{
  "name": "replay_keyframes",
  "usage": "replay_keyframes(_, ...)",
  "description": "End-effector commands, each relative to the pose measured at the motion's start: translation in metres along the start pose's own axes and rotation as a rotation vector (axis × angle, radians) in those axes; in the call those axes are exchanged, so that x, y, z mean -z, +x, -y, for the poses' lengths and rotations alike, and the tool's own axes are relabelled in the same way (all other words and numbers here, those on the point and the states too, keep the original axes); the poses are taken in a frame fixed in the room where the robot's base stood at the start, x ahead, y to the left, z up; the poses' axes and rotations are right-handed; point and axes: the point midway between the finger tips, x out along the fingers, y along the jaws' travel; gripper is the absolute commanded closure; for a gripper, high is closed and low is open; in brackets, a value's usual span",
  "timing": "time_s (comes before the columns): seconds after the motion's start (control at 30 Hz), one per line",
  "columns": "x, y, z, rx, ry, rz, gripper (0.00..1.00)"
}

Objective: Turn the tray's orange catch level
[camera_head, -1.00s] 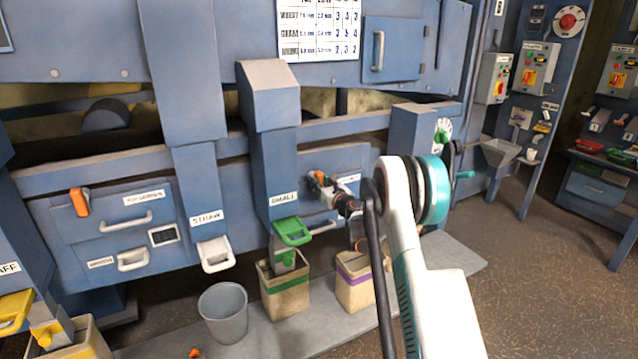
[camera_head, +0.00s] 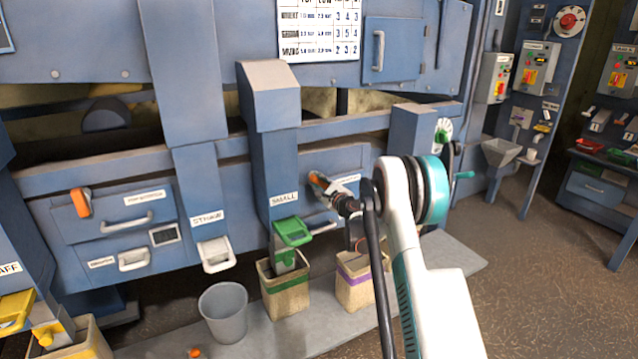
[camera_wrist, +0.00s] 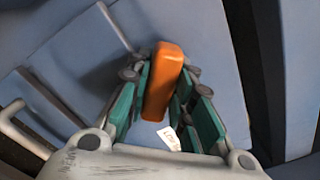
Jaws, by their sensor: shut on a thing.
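The orange catch (camera_wrist: 163,82) sits between the teal-padded fingers of my gripper (camera_wrist: 160,95) in the wrist view, and the fingers are closed around it. The catch appears as a small orange piece (camera_head: 318,181) in the head view, at the tip of my arm, tilted and partly hidden by the gripper (camera_head: 325,186). It is on the blue tray front (camera_head: 310,165) to the right of the chute marked SMALL. A second orange catch (camera_head: 81,203) stands nearly upright on another drawer front at the left.
A chute with a green flap (camera_head: 292,232) hangs just left of my gripper. Below stand a green-banded bin (camera_head: 285,293), a purple-banded bin (camera_head: 355,290) and a grey bucket (camera_head: 223,311). Open floor (camera_head: 530,290) lies to the right.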

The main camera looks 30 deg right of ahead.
Motion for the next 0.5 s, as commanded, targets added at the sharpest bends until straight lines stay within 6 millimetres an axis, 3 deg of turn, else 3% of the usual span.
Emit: replay_keyframes(0.5,0.0004,-0.0002,-0.0022,-0.001,-0.472,0.001,1.00)
